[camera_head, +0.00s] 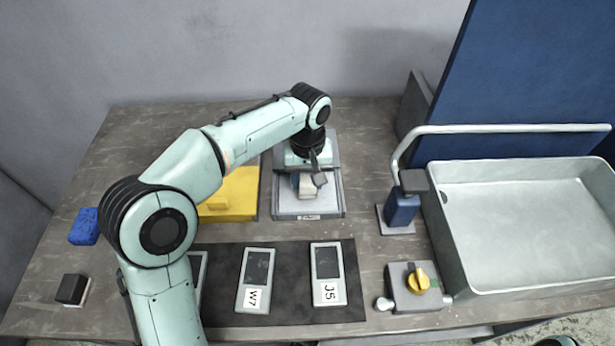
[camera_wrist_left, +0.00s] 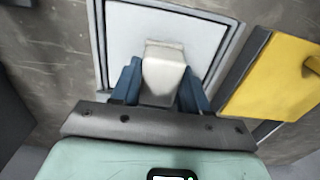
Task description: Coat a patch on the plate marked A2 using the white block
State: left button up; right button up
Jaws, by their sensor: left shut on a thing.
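My left gripper (camera_head: 309,184) is shut on the white block (camera_head: 312,190), over a shallow grey tray with a pale inner surface (camera_head: 297,208). In the left wrist view the white block (camera_wrist_left: 163,72) sits between the two blue fingers of the gripper (camera_wrist_left: 160,88), above the tray's pale surface (camera_wrist_left: 122,35). I cannot tell whether the block touches that surface. On a dark mat lie plates marked W7 (camera_head: 255,280) and J5 (camera_head: 327,274). A third plate (camera_head: 200,268) is mostly behind my left arm, its label hidden; no A2 mark is readable. My right gripper is not in view.
A yellow tray (camera_head: 243,192) adjoins the grey tray. A blue sponge (camera_head: 85,226) and a black block (camera_head: 71,289) lie at the left. At the right are a blue-bodied fixture (camera_head: 402,208), a box with a yellow knob (camera_head: 418,281) and a big metal basin (camera_head: 520,290).

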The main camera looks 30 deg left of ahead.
aim_at(308, 177)
pick_arm(q)
jog(key=shift+f+b, duration=0.3)
jog(key=shift+f, duration=0.2)
dwell(0.5)
jog(key=shift+f, duration=0.15)
dwell(1.4)
notch_tip(308, 177, up, 3)
jog(key=p, duration=0.3)
notch_tip(308, 177, up, 2)
jog(key=shift+r+p, duration=0.15)
jog(key=shift+p, duration=1)
jog(key=shift+r+p, duration=0.85)
jog(key=shift+r, duration=0.15)
